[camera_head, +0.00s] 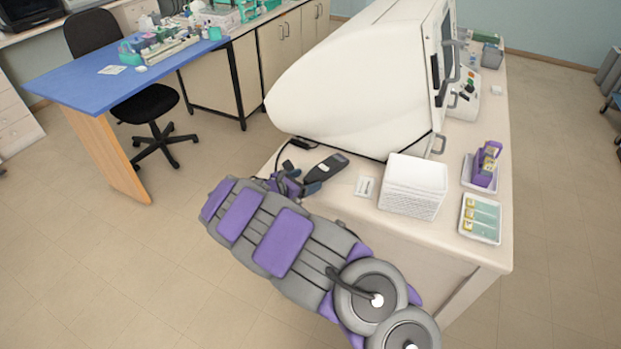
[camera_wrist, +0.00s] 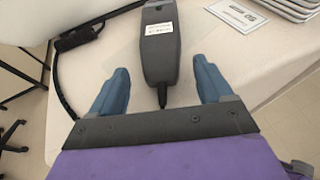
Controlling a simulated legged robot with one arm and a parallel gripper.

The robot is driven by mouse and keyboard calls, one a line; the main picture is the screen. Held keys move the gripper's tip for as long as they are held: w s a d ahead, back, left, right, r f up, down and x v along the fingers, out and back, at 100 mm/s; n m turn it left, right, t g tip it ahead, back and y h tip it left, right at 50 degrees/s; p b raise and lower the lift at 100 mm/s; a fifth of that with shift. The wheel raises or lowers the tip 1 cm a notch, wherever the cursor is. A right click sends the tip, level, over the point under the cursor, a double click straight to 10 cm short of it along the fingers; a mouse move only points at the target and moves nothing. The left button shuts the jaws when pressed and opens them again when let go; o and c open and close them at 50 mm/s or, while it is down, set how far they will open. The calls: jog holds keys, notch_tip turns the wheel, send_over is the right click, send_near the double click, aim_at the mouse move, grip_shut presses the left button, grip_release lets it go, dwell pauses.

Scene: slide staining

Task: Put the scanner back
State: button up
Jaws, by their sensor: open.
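The scanner (camera_head: 335,163), a dark grey handheld device with a pale label, lies on the corner of the white table. In the wrist view the scanner (camera_wrist: 160,48) points away from me, its narrow near end with a short black tip between my fingers. My gripper (camera_head: 300,182) is at the table's left edge, just beside the scanner. In the wrist view my gripper (camera_wrist: 162,72) is open, with a blue finger on each side of the scanner's near end and visible gaps to both. A black piece with a cable (camera_wrist: 75,40) lies to the left; I cannot tell whether it is the scanner's holder.
A large white machine (camera_head: 350,75) fills the table (camera_head: 450,238) behind the scanner. A small printed card (camera_head: 366,187) and a stack of white trays (camera_head: 412,190) stand to the right. Farther right are a purple rack (camera_head: 486,165) and a slide tray (camera_head: 480,219).

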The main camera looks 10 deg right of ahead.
jog(key=shift+p+v, duration=1.2)
jog(key=shift+v, duration=3.9)
jog(key=s+d+r+m+g, duration=0.4)
jog(key=s+d+r+m, duration=0.35)
jog(key=d, duration=0.35)
jog(key=s+d+r+m+g, duration=0.4)
jog(key=s+d+r+m, duration=0.3)
jog(key=s+d, duration=0.25)
jog(key=s+r+m+g+y, duration=0.2)
jog(key=s+m+y, duration=0.45)
jog(key=s, duration=0.85)
jog(key=s+a+f+m+y, duration=0.1)
jog(key=s+a+m+y, duration=0.3)
jog(key=s+a, duration=0.5)
jog(key=s, duration=0.4)
jog(key=shift+f, duration=0.25)
jog(key=shift+y, duration=0.25)
